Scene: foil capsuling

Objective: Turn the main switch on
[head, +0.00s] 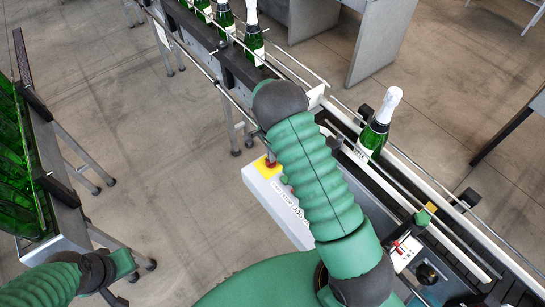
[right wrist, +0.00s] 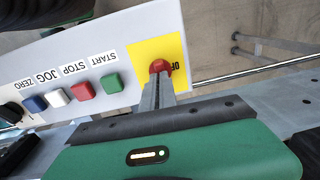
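The main switch is a red knob on a yellow plate, at the end of a white control panel (head: 283,205). In the head view the yellow plate (head: 262,168) shows just left of my right arm. In the right wrist view the red knob (right wrist: 160,67) is at the tips of my right gripper (right wrist: 158,82). Its two grey fingers are close together at the knob and look shut on it. Part of the knob and the "OFF" lettering is hidden by the fingers. My left gripper (head: 112,290) is at the lower left in the head view, its fingers unclear.
Several buttons labelled START, STOP, JOG and ZERO line the panel, the green one (right wrist: 112,83) nearest the switch. A conveyor (head: 385,190) carries a foil-topped bottle (head: 374,133) right of my arm. More bottles (head: 254,42) stand farther up. A rack of green bottles (head: 15,170) is at left.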

